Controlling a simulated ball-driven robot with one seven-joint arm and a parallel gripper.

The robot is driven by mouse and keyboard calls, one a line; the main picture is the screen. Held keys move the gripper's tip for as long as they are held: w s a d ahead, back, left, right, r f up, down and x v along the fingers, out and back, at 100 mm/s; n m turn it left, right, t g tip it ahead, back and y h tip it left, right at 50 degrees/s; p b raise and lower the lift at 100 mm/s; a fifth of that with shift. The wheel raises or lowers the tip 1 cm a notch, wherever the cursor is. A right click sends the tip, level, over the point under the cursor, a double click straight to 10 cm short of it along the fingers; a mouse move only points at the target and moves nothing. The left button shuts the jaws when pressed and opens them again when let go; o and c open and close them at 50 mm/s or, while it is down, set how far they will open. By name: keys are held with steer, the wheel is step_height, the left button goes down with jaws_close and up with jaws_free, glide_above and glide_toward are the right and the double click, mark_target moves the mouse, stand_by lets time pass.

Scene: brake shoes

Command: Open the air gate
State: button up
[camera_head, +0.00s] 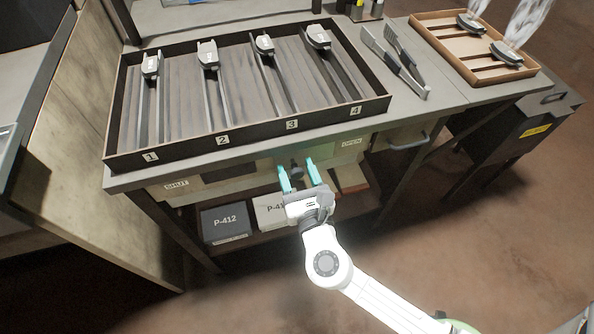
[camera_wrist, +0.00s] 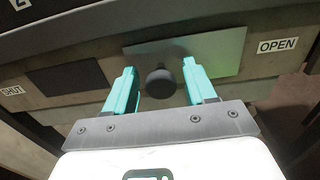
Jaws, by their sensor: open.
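The air gate is a grey metal plate (camera_wrist: 221,52) on the front of the bench, with a round dark knob (camera_wrist: 160,83). In the head view the knob (camera_head: 297,174) shows between my teal fingers. A SHUT label (camera_wrist: 12,91) is at the left and an OPEN label (camera_wrist: 278,46) at the right. The plate sits nearer OPEN, with a dark rectangle (camera_wrist: 66,79) to its left. My gripper (camera_wrist: 160,75) is open, one finger on each side of the knob, with visible gaps. I cannot tell how deep the knob sits between the fingers.
Above is the bench top with a tray (camera_head: 250,129) of several numbered slots holding long-handled parts. Tongs (camera_head: 396,62) and a smaller wooden tray (camera_head: 470,66) lie to the right. Boxes, one marked P-412 (camera_head: 225,222), stand on the shelf below. A bar handle (camera_head: 405,141) sticks out at right.

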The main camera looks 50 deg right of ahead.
steer(key=v, duration=1)
steer(key=shift+s+a, duration=0.2)
steer(key=shift+s, duration=0.15)
